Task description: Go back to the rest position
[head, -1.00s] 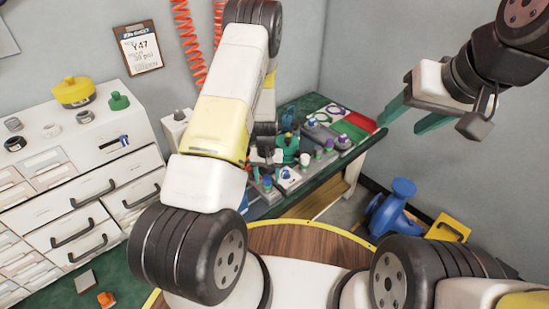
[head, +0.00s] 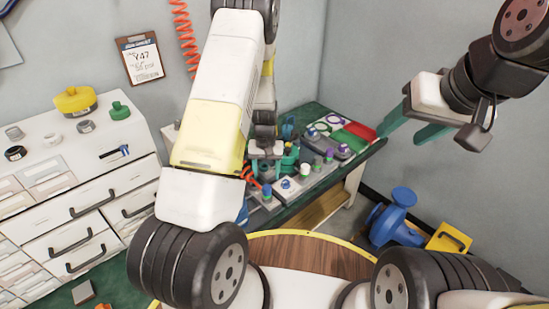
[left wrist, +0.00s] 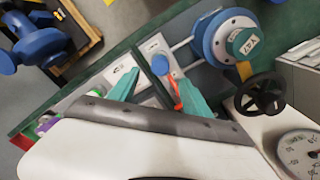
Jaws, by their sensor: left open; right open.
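My left gripper (head: 266,160) is over the green-topped bench, partly hidden behind my left arm in the head view. In the left wrist view its two teal fingers (left wrist: 160,92) stand apart. A blue round part with a red-orange strip (left wrist: 177,92) shows between or beyond the fingers; I cannot tell if they touch. My right gripper (head: 413,128) hangs in the air at the upper right, its teal fingers apart and nothing between them.
The bench (head: 312,112) carries several small fittings and a red-green tray (head: 352,134). A blue valve with a tagged teal cap (left wrist: 245,40), a black handwheel (left wrist: 262,95) and a gauge (left wrist: 300,153) are near the left gripper. A white drawer cabinet (head: 75,200) stands left. A blue pump-like part (head: 397,215) is on the floor.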

